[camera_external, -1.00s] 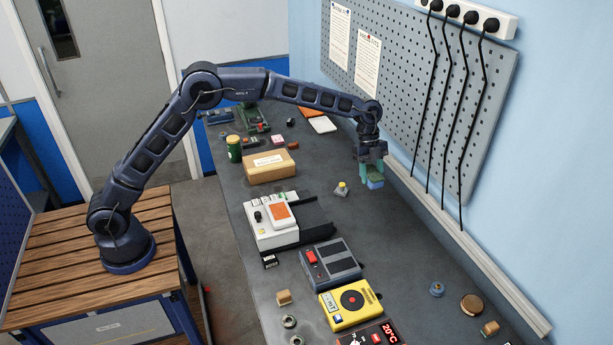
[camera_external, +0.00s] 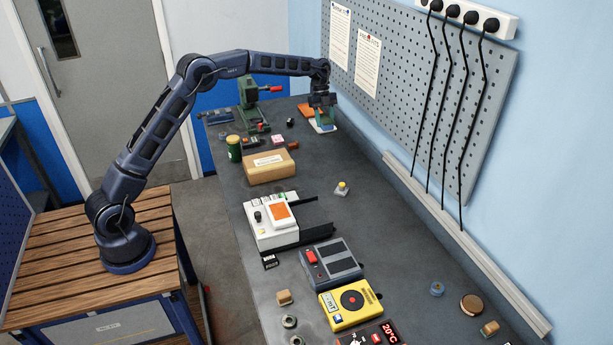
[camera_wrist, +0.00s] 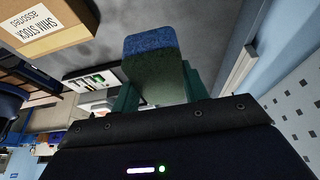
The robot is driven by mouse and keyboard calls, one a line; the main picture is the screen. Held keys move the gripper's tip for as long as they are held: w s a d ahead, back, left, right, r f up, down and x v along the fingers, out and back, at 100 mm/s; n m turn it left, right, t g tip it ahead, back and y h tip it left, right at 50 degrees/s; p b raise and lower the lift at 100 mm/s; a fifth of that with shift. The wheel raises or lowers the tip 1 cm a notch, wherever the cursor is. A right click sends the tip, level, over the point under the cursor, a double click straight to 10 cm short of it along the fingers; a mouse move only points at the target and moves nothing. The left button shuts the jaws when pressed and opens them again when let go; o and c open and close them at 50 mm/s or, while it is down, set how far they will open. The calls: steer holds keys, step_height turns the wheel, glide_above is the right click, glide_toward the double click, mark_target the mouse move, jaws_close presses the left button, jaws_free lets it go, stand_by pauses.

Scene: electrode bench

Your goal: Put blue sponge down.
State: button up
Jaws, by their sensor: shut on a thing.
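The blue sponge (camera_wrist: 152,68) is a block with a blue layer and a dark green layer, seen close up in the wrist view. My gripper (camera_wrist: 158,92) is shut on it, with a green finger on either side. In the external view my gripper (camera_external: 322,118) is at the far end of the bench, above or in front of a white flat item (camera_external: 313,126). The sponge shows there only as a small patch of blue below the fingers. I cannot tell whether it touches anything beneath.
The bench (camera_external: 375,225) is clear along its middle right. An orange item (camera_external: 305,109) lies beside the white flat item. A cardboard box (camera_external: 270,167), a green can (camera_external: 234,148) and a green vise-like tool (camera_external: 250,97) stand to the left. The pegboard wall (camera_external: 440,100) is close on the right.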

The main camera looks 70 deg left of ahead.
mark_target(322, 164)
steer(key=shift+s+a, duration=0.15)
steer(key=shift+a, duration=0.45)
steer(key=shift+a+f, duration=0.2)
steer(key=shift+f, duration=0.1)
step_height(322, 164, down, 20)
steer(key=shift+r, duration=0.25)
steer(key=shift+f, duration=0.1)
steer(key=o, duration=1)
steer(key=shift+c, duration=0.2)
